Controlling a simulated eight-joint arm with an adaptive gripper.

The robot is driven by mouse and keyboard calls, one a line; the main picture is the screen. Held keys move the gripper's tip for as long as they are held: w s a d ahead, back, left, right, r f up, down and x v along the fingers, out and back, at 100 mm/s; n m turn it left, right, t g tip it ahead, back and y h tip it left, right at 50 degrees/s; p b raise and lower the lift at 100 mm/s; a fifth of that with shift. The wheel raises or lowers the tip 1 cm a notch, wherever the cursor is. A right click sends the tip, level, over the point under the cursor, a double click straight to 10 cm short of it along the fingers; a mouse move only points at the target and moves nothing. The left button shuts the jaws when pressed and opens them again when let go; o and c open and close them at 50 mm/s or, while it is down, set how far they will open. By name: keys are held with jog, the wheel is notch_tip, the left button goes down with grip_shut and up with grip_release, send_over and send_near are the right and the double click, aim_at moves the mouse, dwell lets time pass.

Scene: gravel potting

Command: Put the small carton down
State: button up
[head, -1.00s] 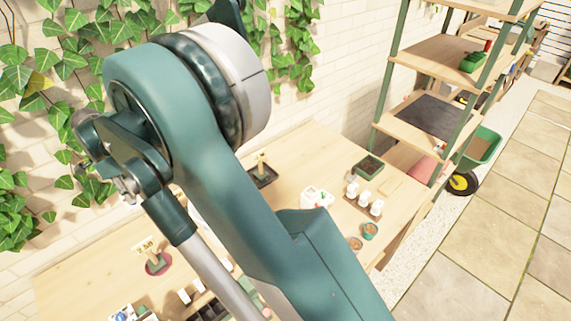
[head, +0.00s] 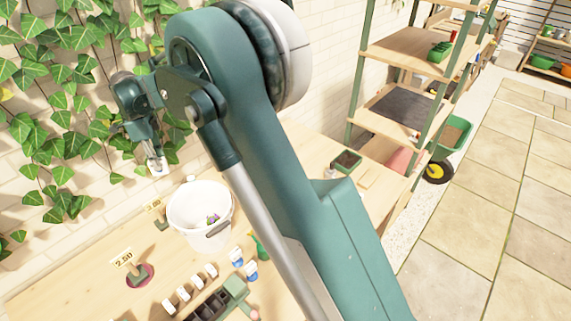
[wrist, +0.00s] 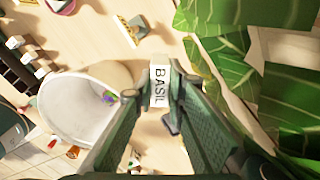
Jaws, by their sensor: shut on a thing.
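The small carton (wrist: 159,86) is white with a dark BASIL label and sits between my fingertips in the wrist view. My gripper (wrist: 158,98) is shut on it, one finger on each side. In the head view, my gripper (head: 152,156) is at the left, in front of the ivy wall, with the small pale carton (head: 157,167) at its tip. The carton is held up above the table (head: 85,283), behind and left of the white bucket (head: 187,232). Its lower part is unclear.
The bucket also shows in the wrist view (wrist: 72,112), left of my fingers. Ivy leaves (wrist: 275,90) are close on the right there. A 2.50 price sign (head: 124,258) stands on the table. Several small cartons (head: 183,292) stand near a dark tray (head: 212,303).

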jog(key=w+d+m, duration=0.3)
jog(key=w+d, duration=0.8)
jog(key=d, duration=0.4)
jog(key=w+d+m+b, duration=0.1)
jog(key=w+d+m, duration=0.3)
jog(key=d, duration=1.2)
jog(key=w+d+m+b, duration=0.15)
jog(key=w+d, duration=0.35)
jog(key=d, duration=1.1)
jog(key=w+d+m+b, duration=0.1)
jog(key=w+d+m, duration=0.3)
jog(key=d, duration=1.2)
notch_tip(320, 180, down, 11)
jog(key=shift+w+n, duration=0.25)
jog(key=shift+n, duration=0.1)
jog(key=shift+f, duration=0.1)
notch_tip(320, 180, down, 6)
jog(key=shift+f, duration=1.9)
